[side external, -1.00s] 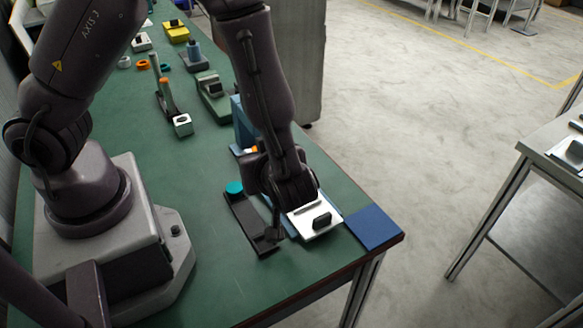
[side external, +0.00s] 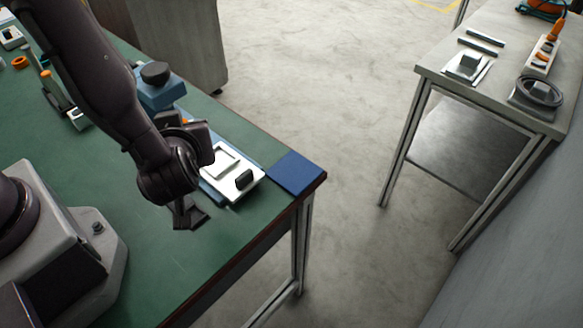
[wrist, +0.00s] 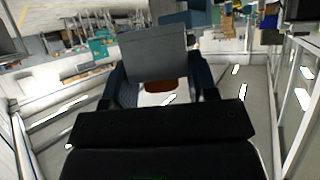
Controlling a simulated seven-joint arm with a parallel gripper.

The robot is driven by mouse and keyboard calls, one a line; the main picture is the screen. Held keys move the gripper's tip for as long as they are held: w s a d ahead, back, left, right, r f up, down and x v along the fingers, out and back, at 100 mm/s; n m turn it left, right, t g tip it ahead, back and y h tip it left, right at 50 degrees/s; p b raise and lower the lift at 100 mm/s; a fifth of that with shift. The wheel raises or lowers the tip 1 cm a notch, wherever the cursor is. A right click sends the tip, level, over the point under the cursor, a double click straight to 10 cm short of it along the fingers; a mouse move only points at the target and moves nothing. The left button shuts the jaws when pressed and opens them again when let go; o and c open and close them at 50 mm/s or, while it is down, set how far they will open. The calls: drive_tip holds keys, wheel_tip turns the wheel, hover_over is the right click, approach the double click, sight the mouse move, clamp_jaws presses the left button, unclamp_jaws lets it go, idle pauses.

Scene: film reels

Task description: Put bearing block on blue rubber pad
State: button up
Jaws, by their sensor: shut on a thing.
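The blue rubber pad (side external: 296,173) lies flat and bare at the near right corner of the green bench. My gripper (wrist: 160,82) is shut on a grey block (wrist: 155,52) in the wrist view. The block sits between the dark jaws, with an orange-brown patch below it. I take it for the bearing block but cannot confirm this. In the side view my wrist is left of the pad, and the jaws and held block cannot be made out clearly.
A white plate with a black handle (side external: 243,180) lies between my wrist and the pad. A blue block with a dark knob (side external: 158,94) stands behind. A dark slab end (side external: 188,216) shows below my wrist. A grey side table (side external: 430,75) stands across open floor.

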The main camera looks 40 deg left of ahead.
drive_tip(key=w+d+m+t+h, duration=0.1)
drive_tip(key=w+d+m+t, duration=0.1)
drive_tip(key=w+d+m, duration=0.15)
hover_over(295, 177)
drive_tip(key=s, duration=0.1)
drive_tip(key=shift+n, duration=0.45)
drive_tip(key=f, duration=0.9)
drive_tip(key=shift+a+f, duration=0.1)
drive_tip(key=shift+a, duration=0.15)
drive_tip(key=shift+w+d+f, duration=0.15)
drive_tip(key=shift+w+f, duration=0.25)
drive_tip(key=shift+f, duration=0.05)
drive_tip(key=shift+w+d+f, duration=0.1)
drive_tip(key=shift+f, duration=1.55)
drive_tip(key=shift+f, duration=0.15)
drive_tip(key=o, duration=1.1)
